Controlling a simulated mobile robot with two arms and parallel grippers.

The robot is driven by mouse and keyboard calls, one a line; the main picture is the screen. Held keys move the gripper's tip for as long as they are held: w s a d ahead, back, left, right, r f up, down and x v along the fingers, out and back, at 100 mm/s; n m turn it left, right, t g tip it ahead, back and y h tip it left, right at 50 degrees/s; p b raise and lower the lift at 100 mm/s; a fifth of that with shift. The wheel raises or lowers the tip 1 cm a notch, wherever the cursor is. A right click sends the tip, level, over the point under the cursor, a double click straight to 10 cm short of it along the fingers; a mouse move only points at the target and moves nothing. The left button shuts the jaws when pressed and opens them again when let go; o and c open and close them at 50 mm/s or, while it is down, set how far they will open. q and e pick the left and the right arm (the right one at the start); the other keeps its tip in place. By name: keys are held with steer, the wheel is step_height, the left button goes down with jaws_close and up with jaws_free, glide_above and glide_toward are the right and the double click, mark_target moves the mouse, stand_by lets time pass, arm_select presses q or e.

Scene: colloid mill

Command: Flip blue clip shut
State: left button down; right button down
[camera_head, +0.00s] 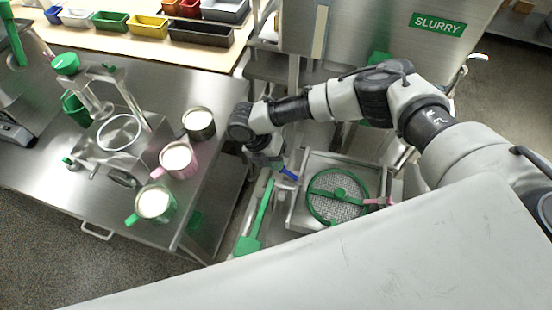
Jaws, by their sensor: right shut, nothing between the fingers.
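The blue clip (289,173) is a small blue piece at the upper left edge of the square metal frame (294,208) around a round green-rimmed mesh screen (325,207). It slants down to the right; I cannot tell whether it is open or closed. My right gripper (276,167) reaches in from the right and points down beside the clip, at its upper left. It is shut and holds nothing. The fingertips are small and dark, and I cannot tell whether they touch the clip. My left gripper is out of view.
A pink clip (379,201) sits at the frame's right side. A green paddle (257,223) lies left of the frame. The steel table (60,185) at left holds mugs (154,204) and a metal apparatus (122,150). A SLURRY-labelled tank (390,35) stands behind my right arm.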

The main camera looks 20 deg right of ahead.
mark_target(293, 176)
steer(key=s+d+f, duration=0.2)
steer(key=d+f, duration=0.1)
steer(key=shift+s+d, duration=0.15)
steer(key=shift+d, duration=0.1)
steer(key=shift+a, duration=0.1)
steer(key=shift+r, duration=0.15)
steer(key=b+v, duration=0.2)
steer(key=v, duration=0.8)
steer(key=shift+a+r, duration=0.15)
steer(key=shift+r, duration=0.1)
